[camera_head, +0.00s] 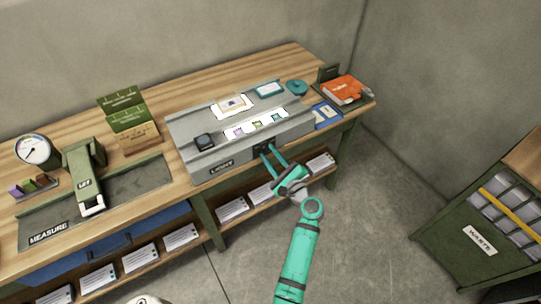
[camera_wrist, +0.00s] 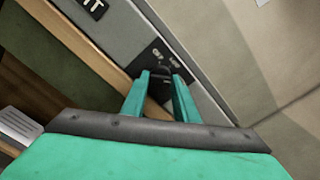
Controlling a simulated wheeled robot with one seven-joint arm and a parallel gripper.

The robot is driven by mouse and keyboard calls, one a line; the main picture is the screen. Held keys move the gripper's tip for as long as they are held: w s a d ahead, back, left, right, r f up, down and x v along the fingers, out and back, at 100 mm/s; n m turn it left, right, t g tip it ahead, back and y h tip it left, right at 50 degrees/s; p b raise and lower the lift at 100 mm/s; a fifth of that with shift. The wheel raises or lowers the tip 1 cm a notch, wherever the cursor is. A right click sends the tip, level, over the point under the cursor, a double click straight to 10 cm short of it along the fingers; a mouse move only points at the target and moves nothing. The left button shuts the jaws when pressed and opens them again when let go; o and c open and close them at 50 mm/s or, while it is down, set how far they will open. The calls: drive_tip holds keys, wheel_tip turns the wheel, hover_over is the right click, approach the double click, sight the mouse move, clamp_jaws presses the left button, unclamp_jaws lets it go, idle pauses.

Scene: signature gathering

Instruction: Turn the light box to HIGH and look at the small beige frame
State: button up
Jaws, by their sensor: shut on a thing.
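The grey light box (camera_head: 291,134) sits on the wooden bench, with a dark switch panel (camera_wrist: 145,62) on its front face. My gripper (camera_head: 267,149) reaches this panel from the front. In the wrist view, my gripper (camera_wrist: 161,80) has its two teal fingers shut on the small dark knob (camera_wrist: 162,71). Small white marks stand around the knob, one seeming to read OFF; the knob's exact setting is not clear. The small beige frame (camera_head: 223,105) lies on top of the light box at the back, over a bright white lit patch.
A lit strip with several small coloured pieces (camera_head: 257,125), a dark block (camera_head: 204,141) and a teal-edged tray (camera_head: 270,90) are on the box. An orange book (camera_head: 346,89) lies to the right. A green waste cabinet (camera_head: 450,232) stands far right. Floor between is clear.

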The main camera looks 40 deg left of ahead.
drive_tip(key=shift+f, duration=0.1)
idle(0.3)
drive_tip(key=o, duration=1)
drive_tip(key=shift+o, duration=0.2)
drive_tip(key=shift+d, duration=0.1)
drive_tip(key=v, duration=1)
drive_tip(key=shift+s+d, duration=0.2)
drive_tip(key=shift+d, duration=0.1)
